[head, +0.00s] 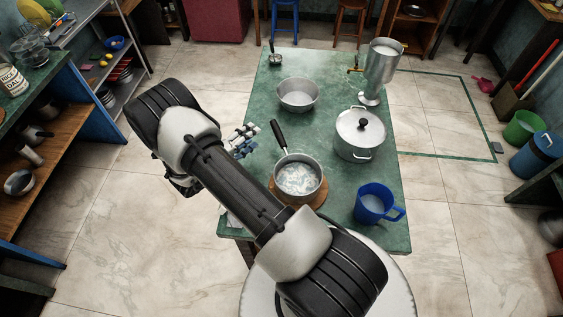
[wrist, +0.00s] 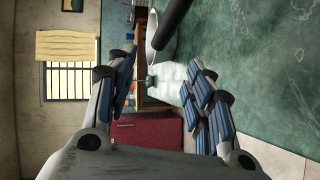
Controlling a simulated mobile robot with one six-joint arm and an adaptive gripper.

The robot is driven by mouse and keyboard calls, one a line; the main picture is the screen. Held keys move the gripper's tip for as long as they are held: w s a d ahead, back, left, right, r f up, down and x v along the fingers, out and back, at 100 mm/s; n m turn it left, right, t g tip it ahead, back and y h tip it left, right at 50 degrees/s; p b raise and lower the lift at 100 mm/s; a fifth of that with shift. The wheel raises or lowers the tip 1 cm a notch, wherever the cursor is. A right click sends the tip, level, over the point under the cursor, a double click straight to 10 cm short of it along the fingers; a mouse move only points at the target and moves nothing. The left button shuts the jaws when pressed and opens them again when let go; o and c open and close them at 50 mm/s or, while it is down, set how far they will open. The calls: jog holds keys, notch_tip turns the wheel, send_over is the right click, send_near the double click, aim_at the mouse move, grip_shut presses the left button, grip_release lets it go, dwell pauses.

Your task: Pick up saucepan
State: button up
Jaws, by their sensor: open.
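The saucepan (head: 312,184) is a metal pan with a long black handle and cloudy pale contents. It stands upright on a round wooden board (head: 274,196) near the front of the green table, its handle pointing up and left in the head view. My gripper (head: 243,140) is just left of the handle, partly hidden by my arm. In the wrist view my gripper (wrist: 163,62) has its blue-padded fingers spread apart with nothing between them. A black handle, seemingly the saucepan's (wrist: 179,27), shows just beyond the fingertips, towards the top. The pan body is not clearly visible there.
On the green table (head: 330,215) are a blue mug (head: 369,204), a lidded pot (head: 353,145), a metal basin (head: 297,105), a tall metal dispenser (head: 382,70) and a small ladle-like utensil (head: 274,60). Open floor lies left of the table.

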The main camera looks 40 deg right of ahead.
aim_at(273, 123)
jog(key=x, duration=0.2)
jog(key=b+x, duration=0.1)
jog(key=x, duration=0.1)
jog(key=s+x, duration=0.1)
jog(key=x, duration=0.1)
jog(key=shift+d+f, duration=0.15)
jog(key=shift+d, duration=0.1)
jog(key=x, duration=0.2)
jog(key=b+x, duration=0.2)
jog(key=x, duration=0.1)
jog(key=shift+w+d, duration=0.3)
jog(key=shift+w, duration=0.05)
jog(key=shift+c, duration=0.6)
grip_shut()
